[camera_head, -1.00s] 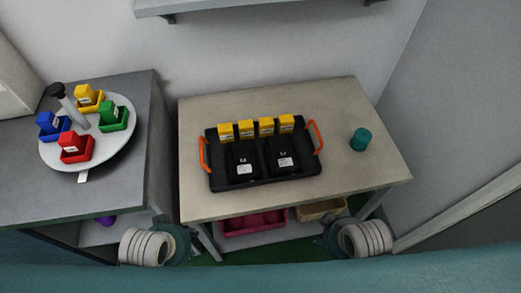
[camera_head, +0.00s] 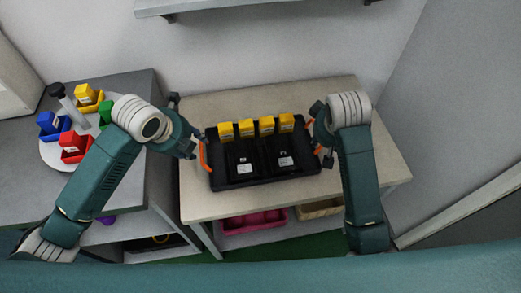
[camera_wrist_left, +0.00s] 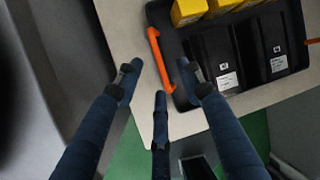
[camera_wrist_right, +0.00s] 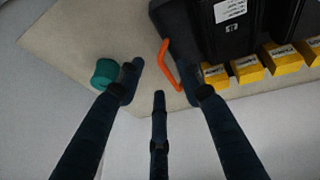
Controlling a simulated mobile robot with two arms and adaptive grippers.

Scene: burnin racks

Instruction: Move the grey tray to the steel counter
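The tray (camera_head: 222,184) looks dark grey to black, with an orange handle at each end. It lies flat on a beige table (camera_head: 200,208) and holds several yellow boxes (camera_head: 267,126) and two black cases (camera_head: 241,162). My left gripper (camera_head: 188,127) is open at the left handle (camera_wrist_left: 160,60). My right gripper (camera_head: 318,134) is open at the right handle (camera_wrist_right: 170,65). In both wrist views the handles lie between spread fingers, without visible grip. A grey counter (camera_head: 140,90), possibly the steel one, stands at the left, partly hidden by my left arm.
A round white turntable (camera_head: 95,122) with coloured bins occupies the grey counter. A teal cylinder (camera_wrist_right: 105,73) stands on the table near my right gripper. Pink (camera_head: 252,222) and tan (camera_head: 320,209) bins sit below the table. A wall shelf (camera_head: 220,8) hangs above.

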